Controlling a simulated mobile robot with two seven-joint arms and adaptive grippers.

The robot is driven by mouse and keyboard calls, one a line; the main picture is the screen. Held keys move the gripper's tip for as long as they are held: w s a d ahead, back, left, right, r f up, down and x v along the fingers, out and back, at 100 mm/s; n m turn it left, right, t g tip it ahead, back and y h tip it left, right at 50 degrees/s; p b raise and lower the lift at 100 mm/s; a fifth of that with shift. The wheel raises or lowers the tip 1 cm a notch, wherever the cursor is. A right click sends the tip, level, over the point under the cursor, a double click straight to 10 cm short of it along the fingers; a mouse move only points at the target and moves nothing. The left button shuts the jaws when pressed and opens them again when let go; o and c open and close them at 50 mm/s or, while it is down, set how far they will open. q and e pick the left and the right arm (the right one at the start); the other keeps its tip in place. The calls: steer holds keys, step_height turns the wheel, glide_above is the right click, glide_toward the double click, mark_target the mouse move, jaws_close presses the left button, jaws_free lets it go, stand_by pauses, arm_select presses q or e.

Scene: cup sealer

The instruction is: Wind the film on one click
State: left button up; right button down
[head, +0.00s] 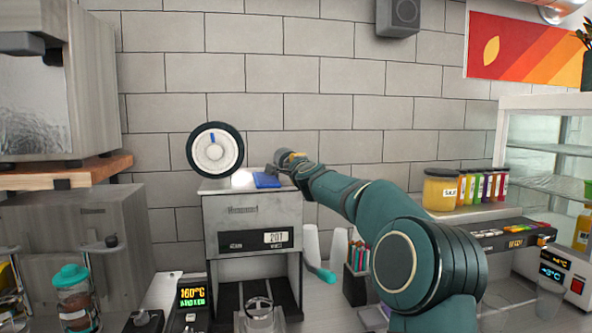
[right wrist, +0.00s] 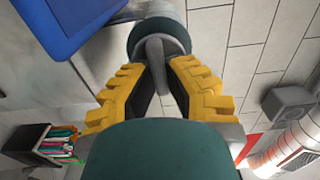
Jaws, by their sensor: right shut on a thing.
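The cup sealer (head: 225,228) is a grey box with a display on its front, standing against the tiled wall. A film reel (head: 203,160), a white disc with a dark rim and a blue mark, stands at its top left. A blue pad (head: 267,181) lies on its top and shows in the right wrist view (right wrist: 75,22). My right gripper (head: 289,158) is at the machine's top right corner. In the right wrist view its yellow fingers (right wrist: 157,72) are shut on the grey grip of a round teal-grey knob (right wrist: 143,36). My left gripper is out of view.
A clear cup or holder (head: 258,308) sits at the machine's base. To the right stand white cups (head: 311,243), a dark box of colored sticks (head: 355,285) and a shelf with jars (head: 440,190). A teal-lidded jar (head: 72,297) is at the left.

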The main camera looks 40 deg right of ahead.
steer(key=m+b, duration=0.1)
steer(key=m, duration=0.4)
steer(key=shift+m, duration=0.3)
stand_by(0.4)
steer(key=c, duration=1)
jaws_free()
steer(key=shift+f, duration=0.1)
steer(key=v, duration=1.2)
